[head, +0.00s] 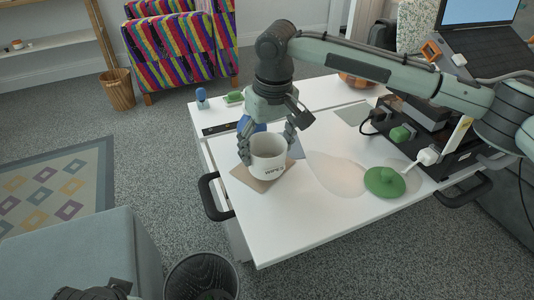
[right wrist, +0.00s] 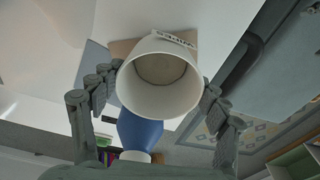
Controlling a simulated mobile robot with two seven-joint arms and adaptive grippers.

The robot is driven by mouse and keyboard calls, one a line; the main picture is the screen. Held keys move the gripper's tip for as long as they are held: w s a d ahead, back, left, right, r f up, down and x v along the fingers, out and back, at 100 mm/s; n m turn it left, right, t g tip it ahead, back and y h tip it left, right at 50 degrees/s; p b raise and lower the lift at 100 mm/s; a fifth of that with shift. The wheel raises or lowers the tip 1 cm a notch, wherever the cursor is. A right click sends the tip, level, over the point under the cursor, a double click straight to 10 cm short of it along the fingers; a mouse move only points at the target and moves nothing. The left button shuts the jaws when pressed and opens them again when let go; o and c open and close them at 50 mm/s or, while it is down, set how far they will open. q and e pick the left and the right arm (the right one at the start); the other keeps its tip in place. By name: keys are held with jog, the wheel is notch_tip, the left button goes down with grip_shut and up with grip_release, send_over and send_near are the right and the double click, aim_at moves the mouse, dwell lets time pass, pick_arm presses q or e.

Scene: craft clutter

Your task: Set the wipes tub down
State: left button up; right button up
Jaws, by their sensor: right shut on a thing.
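The wipes tub (head: 268,158) is a white, open-topped cylinder with dark lettering low on its side. My right gripper (head: 267,143) comes from above and is shut on the tub, one finger on each side. The tub is upright over a brown square mat (head: 255,176) on the white table; I cannot tell whether its base touches. In the right wrist view the tub (right wrist: 160,75) lies between the fingers of my right gripper (right wrist: 160,92), and its inside looks empty. A dark part of my left arm shows at the bottom left of the head view; its fingers cannot be made out.
A blue bottle (right wrist: 140,130) stands close behind the tub. A green round thing (head: 384,181) and a dark rack (head: 425,150) are to the right. The table's front (head: 290,235) is clear. A dark bin (head: 202,278) stands on the floor in front.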

jog(key=shift+f, duration=0.75)
pick_arm(q)
jog(key=shift+r, duration=0.5)
jog(key=shift+f, duration=0.1)
pick_arm(e)
jog(key=shift+f, duration=0.1)
jog(key=o, duration=1.2)
jog(key=shift+c, duration=0.2)
pick_arm(q)
jog(key=shift+f, duration=0.4)
jog(key=shift+w+r, duration=0.1)
